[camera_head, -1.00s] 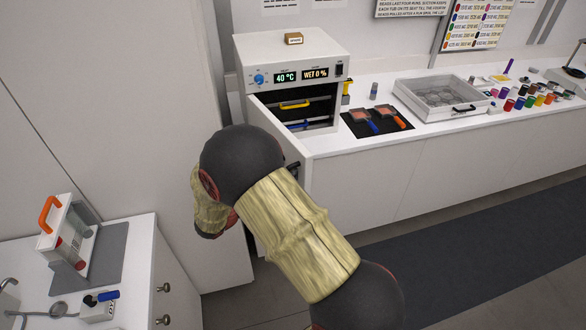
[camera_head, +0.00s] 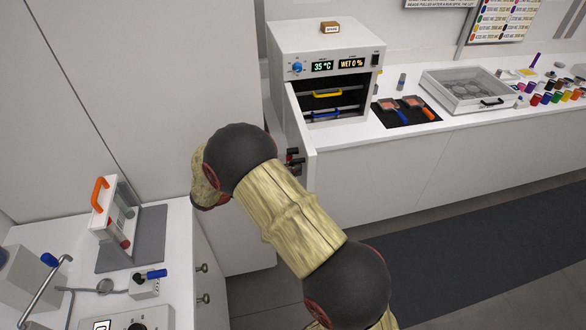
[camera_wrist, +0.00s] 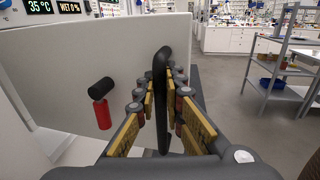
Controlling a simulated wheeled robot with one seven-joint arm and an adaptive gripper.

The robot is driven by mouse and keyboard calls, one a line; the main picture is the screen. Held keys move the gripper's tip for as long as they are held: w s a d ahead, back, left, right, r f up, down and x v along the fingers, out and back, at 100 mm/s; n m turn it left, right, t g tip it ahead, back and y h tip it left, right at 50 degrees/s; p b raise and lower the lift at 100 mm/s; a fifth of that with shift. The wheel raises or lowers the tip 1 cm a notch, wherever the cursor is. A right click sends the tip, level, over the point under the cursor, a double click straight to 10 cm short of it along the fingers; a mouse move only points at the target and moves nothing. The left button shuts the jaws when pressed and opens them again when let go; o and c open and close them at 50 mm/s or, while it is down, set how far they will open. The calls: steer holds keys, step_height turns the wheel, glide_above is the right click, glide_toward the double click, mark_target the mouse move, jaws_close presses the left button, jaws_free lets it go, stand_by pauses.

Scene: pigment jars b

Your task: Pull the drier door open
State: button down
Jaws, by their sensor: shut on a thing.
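The drier (camera_head: 325,42) is a white box on the back counter, with displays reading 35 °C and WET 0 %. Its white door (camera_head: 302,125) stands well open, swung out toward me from the left side of the opening. In the wrist view the door (camera_wrist: 60,75) fills the left, with its upright black handle (camera_wrist: 161,95). My gripper (camera_wrist: 167,85) is shut on this handle, one finger on each side. A black knob with a red grip (camera_wrist: 101,103) sits on the door left of the handle. In the head view my arm hides most of the gripper.
Inside the drier are racks with a yellow handle (camera_head: 328,93) and a blue handle (camera_head: 325,115). A tall white cabinet (camera_head: 215,100) stands left of the door. A lower left counter (camera_head: 180,230) holds several tools. Open floor with a dark mat (camera_head: 480,245) lies at right.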

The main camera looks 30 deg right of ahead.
steer(key=c, duration=2.2)
jaws_free()
steer(key=shift+o, duration=0.2)
steer(key=shift+a, duration=0.1)
steer(key=w+a, duration=0.1)
steer(key=a, duration=1)
steer(key=shift+w+a, duration=0.15)
steer(key=shift+a, duration=0.25)
steer(key=shift+f, duration=0.1)
